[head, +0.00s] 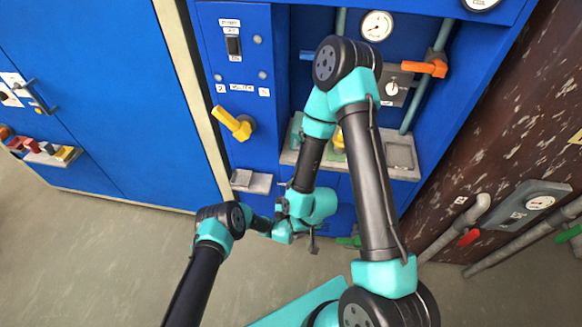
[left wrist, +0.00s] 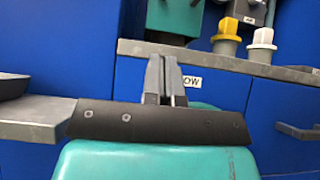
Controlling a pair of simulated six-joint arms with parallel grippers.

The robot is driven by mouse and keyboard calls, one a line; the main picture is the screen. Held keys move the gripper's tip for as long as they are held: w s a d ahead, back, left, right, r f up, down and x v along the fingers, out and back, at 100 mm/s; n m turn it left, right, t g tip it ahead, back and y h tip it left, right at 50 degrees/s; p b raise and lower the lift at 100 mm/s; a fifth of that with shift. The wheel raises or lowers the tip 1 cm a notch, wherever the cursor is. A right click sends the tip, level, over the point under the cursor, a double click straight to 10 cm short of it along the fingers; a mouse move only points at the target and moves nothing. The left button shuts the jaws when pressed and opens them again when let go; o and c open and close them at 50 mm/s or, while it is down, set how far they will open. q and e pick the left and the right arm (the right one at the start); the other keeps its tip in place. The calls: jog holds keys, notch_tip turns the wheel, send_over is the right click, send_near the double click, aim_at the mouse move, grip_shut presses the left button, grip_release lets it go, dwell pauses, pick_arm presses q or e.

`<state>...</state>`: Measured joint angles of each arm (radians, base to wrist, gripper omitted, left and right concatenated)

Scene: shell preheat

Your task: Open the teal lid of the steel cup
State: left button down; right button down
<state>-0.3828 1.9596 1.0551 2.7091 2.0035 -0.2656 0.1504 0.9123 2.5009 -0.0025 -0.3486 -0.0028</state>
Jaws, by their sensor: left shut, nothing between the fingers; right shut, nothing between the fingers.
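I cannot clearly make out the steel cup or its teal lid in either view. A teal block-like thing (left wrist: 176,16) stands at the left of the shelf in the left wrist view; I cannot tell whether it belongs to the cup. My left gripper (left wrist: 163,65) is shut and empty in that view, its grey fingers pointing at the shelf front, below and apart from the teal thing. In the head view my left gripper is hidden around my right wrist. My right gripper (head: 313,246) is shut and empty, low in front of the blue cabinet, below the shelf.
A yellow handle (head: 236,124) juts from the cabinet, above a small grey ledge (head: 252,182). An orange valve handle (head: 425,68) is at the upper right. Open floor lies at the left.

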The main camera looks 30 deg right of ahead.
aim_at(294, 148)
pick_arm(q)
jog(key=s+a+r+x, duration=0.1)
jog(key=r+x, duration=0.1)
jog(key=x, duration=1)
jog(key=shift+r, duration=0.25)
jog(key=shift+s+r, duration=0.1)
jog(key=shift+s, duration=0.05)
